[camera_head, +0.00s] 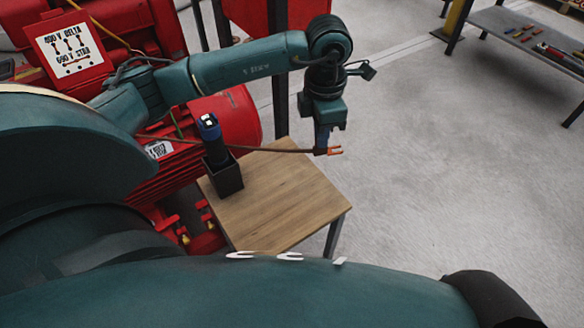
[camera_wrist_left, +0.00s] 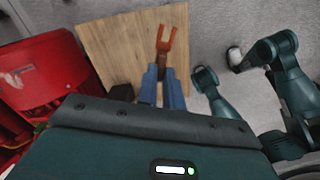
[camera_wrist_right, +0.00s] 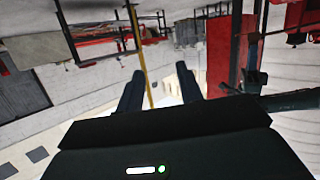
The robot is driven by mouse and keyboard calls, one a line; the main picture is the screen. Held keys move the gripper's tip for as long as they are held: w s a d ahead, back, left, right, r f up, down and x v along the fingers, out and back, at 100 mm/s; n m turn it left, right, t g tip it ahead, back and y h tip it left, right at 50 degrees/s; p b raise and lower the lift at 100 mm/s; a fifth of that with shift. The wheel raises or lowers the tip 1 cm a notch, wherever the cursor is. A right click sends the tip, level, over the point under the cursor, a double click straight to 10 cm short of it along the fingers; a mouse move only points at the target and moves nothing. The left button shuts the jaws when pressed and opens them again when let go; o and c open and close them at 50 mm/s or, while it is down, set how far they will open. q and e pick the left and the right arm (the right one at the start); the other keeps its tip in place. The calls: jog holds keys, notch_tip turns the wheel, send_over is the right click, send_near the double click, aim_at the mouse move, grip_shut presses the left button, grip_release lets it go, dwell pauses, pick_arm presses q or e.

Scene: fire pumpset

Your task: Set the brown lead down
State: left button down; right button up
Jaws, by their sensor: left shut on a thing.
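My left gripper (camera_head: 322,146) is shut on the brown lead (camera_head: 270,149), close to its orange fork-shaped end (camera_head: 335,151). In the left wrist view the fork end (camera_wrist_left: 166,40) sticks out beyond the blue fingers of my left gripper (camera_wrist_left: 162,84), seen against the wooden table top (camera_wrist_left: 115,45). The lead runs left from the gripper, passing behind a dark tool, toward the red motor (camera_head: 235,112). In the head view, the fork shows against the floor beyond the table. My right gripper (camera_wrist_right: 158,88) is open and empty in the right wrist view; it is hidden in the head view.
A black holder (camera_head: 223,178) with an upright dark tool (camera_head: 212,138) stands on the table's left side. Most of the table top (camera_head: 285,195) is bare. Several pale fork-shaped pieces (camera_head: 290,256) show at my arm's edge. A grey bench (camera_head: 510,40) stands far right.

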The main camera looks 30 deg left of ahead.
pick_arm(q)
jog(key=n, duration=0.2)
jog(key=f+n, duration=0.1)
jog(key=n, duration=0.1)
jog(key=f+n, duration=0.1)
jog(key=n, duration=0.1)
jog(key=shift+a, duration=0.25)
jog(key=shift+a+f+n+b, duration=0.35)
jog(key=shift+f+n+b, duration=0.45)
jog(key=shift+f+n, duration=1.8)
jog(key=shift+a+f+n+b, duration=0.4)
jog(key=shift+f+n+b, duration=0.4)
jog(key=shift+f+n, duration=1.8)
jog(key=shift+a+f+n+b, duration=0.35)
jog(key=shift+f+n+b, duration=0.45)
jog(key=shift+f+n, duration=1.75)
pick_arm(e)
jog(key=shift+w+a+f+n+t+y, duration=0.25)
jog(key=shift+a+n+t+y, duration=0.2)
jog(key=shift+t, duration=0.15)
jog(key=shift+w+a+f+n+t+y, duration=0.2)
jog(key=shift+a+f+n+t+y, duration=0.1)
jog(key=shift+n+t+y, duration=0.25)
pick_arm(q)
jog(key=shift+r+n, duration=0.4)
jog(key=shift+n, duration=0.15)
jog(key=c, duration=1.5)
grip_release()
jog(key=shift+c, duration=0.2)
